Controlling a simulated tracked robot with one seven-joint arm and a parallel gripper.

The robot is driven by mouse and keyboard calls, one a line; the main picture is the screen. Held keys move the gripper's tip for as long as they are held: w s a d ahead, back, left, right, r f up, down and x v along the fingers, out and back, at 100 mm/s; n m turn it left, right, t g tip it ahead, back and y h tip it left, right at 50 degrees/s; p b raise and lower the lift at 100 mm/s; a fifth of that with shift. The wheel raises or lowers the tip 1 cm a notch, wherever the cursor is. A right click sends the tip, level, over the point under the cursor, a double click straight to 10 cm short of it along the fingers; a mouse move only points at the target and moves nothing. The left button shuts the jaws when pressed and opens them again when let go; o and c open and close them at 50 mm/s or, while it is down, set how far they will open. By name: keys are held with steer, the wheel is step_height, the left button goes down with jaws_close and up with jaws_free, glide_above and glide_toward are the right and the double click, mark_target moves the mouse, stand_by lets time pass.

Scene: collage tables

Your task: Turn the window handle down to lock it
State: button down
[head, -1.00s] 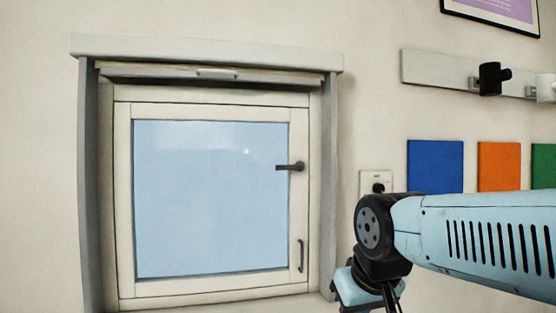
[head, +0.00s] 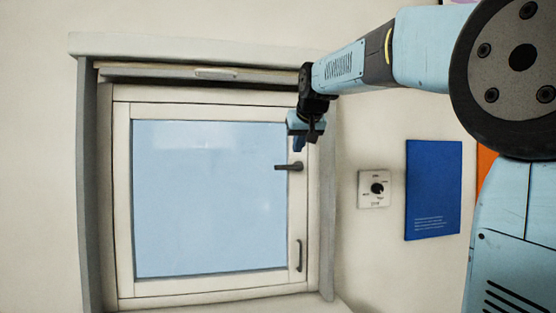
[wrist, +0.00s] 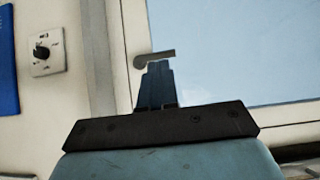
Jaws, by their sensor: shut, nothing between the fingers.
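The window (head: 120,200) has a white frame and a pale blue pane, and it looks closed. Its dark lever handle (head: 288,167) sits on the right side of the frame and points level to the left. My gripper (head: 299,146) is shut and empty, just above the handle's pivot end in the head view. In the wrist view the handle (wrist: 155,58) shows just past the tips of my gripper (wrist: 157,66). I cannot tell whether the fingers touch it.
A grey pull bar (head: 299,255) is low on the frame's right side. A white dial plate (head: 374,188) and a blue panel (head: 433,190) are on the wall to the right.

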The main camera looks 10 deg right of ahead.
steer(key=w+r+t, duration=0.1)
steer(key=w+r, duration=0.4)
steer(key=w, duration=0.2)
steer(key=shift+a, duration=0.15)
steer(key=shift+w, duration=0.15)
glide_above(287, 167)
steer(key=s+a, duration=0.2)
step_height(287, 167, down, 8)
steer(key=r, duration=0.1)
steer(key=shift+w+d+f, duration=0.1)
steer(key=shift+w+f, duration=0.05)
steer(key=shift+f, duration=0.45)
steer(key=shift+w+d+f, duration=0.1)
steer(key=shift+f, duration=0.45)
